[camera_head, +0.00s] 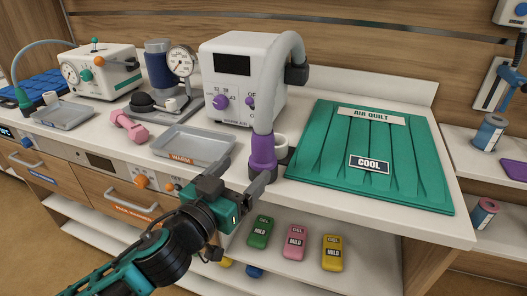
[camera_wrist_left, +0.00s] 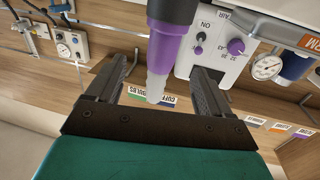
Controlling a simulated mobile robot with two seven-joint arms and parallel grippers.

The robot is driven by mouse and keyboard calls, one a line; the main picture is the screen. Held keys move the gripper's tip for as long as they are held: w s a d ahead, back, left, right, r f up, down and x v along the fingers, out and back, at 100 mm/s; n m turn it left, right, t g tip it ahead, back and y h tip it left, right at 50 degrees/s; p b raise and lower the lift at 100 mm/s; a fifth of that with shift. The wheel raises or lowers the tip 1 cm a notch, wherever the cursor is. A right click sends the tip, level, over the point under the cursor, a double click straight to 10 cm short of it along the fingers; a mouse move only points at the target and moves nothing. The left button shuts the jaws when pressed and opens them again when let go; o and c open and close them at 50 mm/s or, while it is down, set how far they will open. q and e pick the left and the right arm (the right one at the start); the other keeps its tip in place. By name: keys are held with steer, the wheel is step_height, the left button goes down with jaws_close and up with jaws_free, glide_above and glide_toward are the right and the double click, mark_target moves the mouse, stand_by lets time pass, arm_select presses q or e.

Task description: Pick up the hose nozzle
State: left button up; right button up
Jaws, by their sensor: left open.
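The hose nozzle (camera_head: 263,155) is a purple collar at the end of a thick grey hose (camera_head: 291,60) that arches from the white air unit (camera_head: 231,75). It points down at the counter's front, beside the green quilt. My left gripper (camera_head: 245,178) is open at the front of the nozzle, with one finger close to its lower end. In the left wrist view the nozzle (camera_wrist_left: 168,50), with a pale tip, shows in the gap between the open fingers (camera_wrist_left: 163,74). I cannot tell whether either finger touches it. My right gripper is not in view.
A white cup (camera_head: 281,143) stands just behind the nozzle. A grey tray marked WARM (camera_head: 194,149) lies to its left, and the green air quilt (camera_head: 370,158) to its right. Pink dumbbell (camera_head: 129,126) lies farther left. Gel packs (camera_head: 296,243) sit on the shelf below.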

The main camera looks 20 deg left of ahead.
mark_target(257, 153)
arm_select(q)
steer(key=w, duration=0.4)
steer(key=shift+w+d, duration=0.3)
steer(key=shift+d, duration=0.1)
steer(key=shift+w+d+f+p, duration=0.15)
steer(key=shift+w+p, duration=0.1)
steer(key=shift+w, duration=1.1)
steer(key=shift+w+d+p, duration=0.15)
steer(key=shift+w+p, duration=0.05)
steer(key=shift+w, duration=1.1)
steer(key=shift+c, duration=0.3)
steer(key=c, duration=1)
steer(key=shift+o, duration=0.2)
step_height(257, 153, up, 20)
steer(key=p, duration=0.5)
